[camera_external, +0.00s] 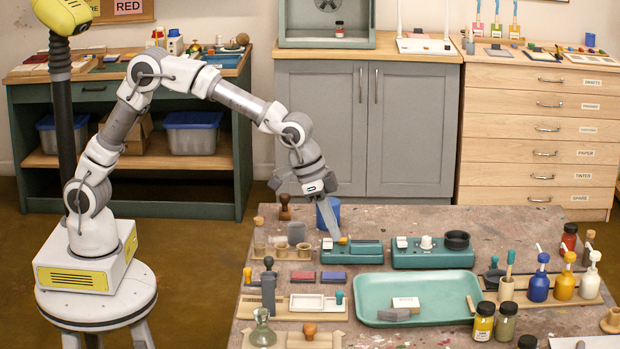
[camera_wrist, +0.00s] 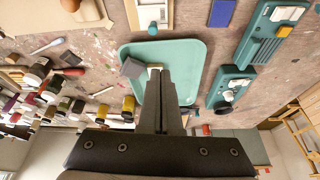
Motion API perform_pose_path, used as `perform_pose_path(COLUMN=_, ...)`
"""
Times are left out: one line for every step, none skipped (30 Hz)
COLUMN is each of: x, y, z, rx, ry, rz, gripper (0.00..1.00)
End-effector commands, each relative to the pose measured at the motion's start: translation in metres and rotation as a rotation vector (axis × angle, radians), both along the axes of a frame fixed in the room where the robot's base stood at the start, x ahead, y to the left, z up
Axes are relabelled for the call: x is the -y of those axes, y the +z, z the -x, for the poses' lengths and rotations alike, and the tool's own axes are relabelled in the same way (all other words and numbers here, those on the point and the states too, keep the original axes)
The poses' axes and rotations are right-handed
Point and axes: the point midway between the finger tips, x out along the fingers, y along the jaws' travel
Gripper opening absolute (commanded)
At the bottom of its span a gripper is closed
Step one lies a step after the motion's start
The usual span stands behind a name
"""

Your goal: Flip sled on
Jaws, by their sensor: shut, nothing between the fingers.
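Two teal units stand side by side at the back of the table. No label shows which one is the sled. The left unit (camera_external: 352,254) carries a white block (camera_external: 327,243) and a small yellow piece (camera_external: 343,240); the yellow piece (camera_wrist: 283,31) also shows in the wrist view. The right unit (camera_external: 432,259) carries a white knob (camera_external: 426,242) and a dark round cup. My gripper (camera_external: 336,238) points down, shut and empty, its tips close to the yellow piece in the external view. In the wrist view its tips (camera_wrist: 154,70) appear over the tray, apart from both units.
A teal tray (camera_external: 440,317) with a white block and a grey block lies in front of the units. Red and blue pads (camera_external: 333,277) lie front-left. Pump bottles (camera_external: 564,284) and jars (camera_external: 484,322) crowd the right. A blue cup (camera_external: 329,214) stands behind my gripper.

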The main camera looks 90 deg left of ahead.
Motion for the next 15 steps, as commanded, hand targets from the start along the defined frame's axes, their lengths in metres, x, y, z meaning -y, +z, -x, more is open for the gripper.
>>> perform_pose_path(x=0.006, y=-0.002, z=-0.009, rx=-0.007, ry=-0.006, rz=0.000, gripper=0.00)
perform_pose_path(x=0.008, y=-0.006, z=-0.014, rx=-0.009, ry=-0.008, rz=0.000, gripper=0.00)
perform_pose_path(x=0.011, y=-0.010, z=-0.019, rx=-0.012, ry=-0.009, rz=0.000, gripper=0.00)
perform_pose_path(x=0.013, y=-0.013, z=-0.023, rx=-0.014, ry=-0.011, rz=0.000, gripper=0.00)
perform_pose_path(x=0.015, y=-0.016, z=-0.026, rx=-0.015, ry=-0.013, rz=0.001, gripper=0.00)
perform_pose_path(x=0.017, y=-0.019, z=-0.029, rx=-0.017, ry=-0.014, rz=0.000, gripper=0.00)
perform_pose_path(x=0.018, y=-0.021, z=-0.032, rx=-0.017, ry=-0.015, rz=0.000, gripper=0.00)
perform_pose_path(x=0.020, y=-0.023, z=-0.034, rx=-0.018, ry=-0.016, rz=0.001, gripper=0.00)
perform_pose_path(x=0.021, y=-0.026, z=-0.036, rx=-0.019, ry=-0.017, rz=0.000, gripper=0.00)
perform_pose_path(x=0.022, y=-0.027, z=-0.037, rx=-0.019, ry=-0.017, rz=0.001, gripper=0.00)
perform_pose_path(x=0.022, y=-0.028, z=-0.038, rx=-0.019, ry=-0.018, rz=0.001, gripper=0.00)
perform_pose_path(x=0.023, y=-0.029, z=-0.039, rx=-0.019, ry=-0.018, rz=0.001, gripper=0.00)
perform_pose_path(x=0.023, y=-0.030, z=-0.039, rx=-0.019, ry=-0.018, rz=0.001, gripper=0.00)
perform_pose_path(x=0.023, y=-0.030, z=-0.040, rx=-0.019, ry=-0.018, rz=0.001, gripper=0.00)
perform_pose_path(x=0.023, y=-0.030, z=-0.040, rx=-0.019, ry=-0.018, rz=0.001, gripper=0.00)
